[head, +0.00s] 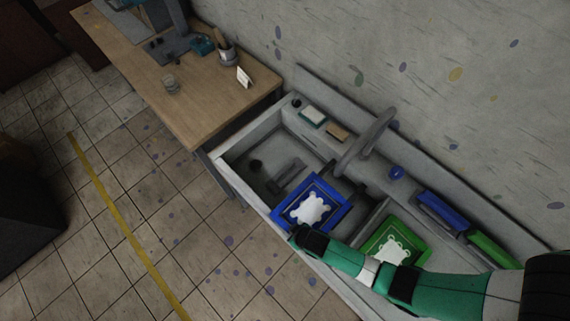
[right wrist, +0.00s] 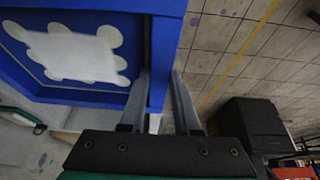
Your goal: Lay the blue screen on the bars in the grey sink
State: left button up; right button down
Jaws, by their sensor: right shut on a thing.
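The blue screen (head: 339,212) is a square blue frame with a white shape on its mesh. In the head view it is over the front part of the grey sink (head: 234,158). My right gripper (head: 298,229) is shut on the screen's near edge. In the right wrist view the gripper's fingers (right wrist: 160,100) are on either side of the blue frame (right wrist: 162,62). Grey bars (head: 287,176) show in the left basin, beyond the screen; the screen hides part of that basin. I cannot tell whether the screen touches anything below. My left gripper is not in view.
A green screen (head: 421,246) is in the right basin, partly behind my right arm. A faucet (head: 368,142) rises at the sink's back. Blue (head: 443,207) and green (head: 492,250) items lie along the back ledge. A wooden table (head: 190,110) stands to the left.

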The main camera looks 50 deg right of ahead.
aim_at(310, 218)
jog(key=d, duration=0.4)
jog(key=shift+f, duration=0.2)
jog(key=d+f+b, duration=0.2)
jog(key=b, duration=0.1)
jog(key=d+f+b, duration=0.3)
jog(key=shift+s+d+f, duration=0.1)
jog(key=shift+f, duration=0.25)
jog(key=shift+f+b, duration=0.5)
jog(key=shift+f, duration=0.35)
jog(key=c, duration=0.5)
grip_release()
jog(key=shift+c, duration=0.2)
jog(key=p+v, duration=0.7)
jog(key=v, duration=0.4)
jog(key=shift+r+p, duration=0.1)
jog(key=shift+p, duration=0.25)
jog(key=shift+s+r, duration=0.2)
jog(key=shift+r, duration=0.05)
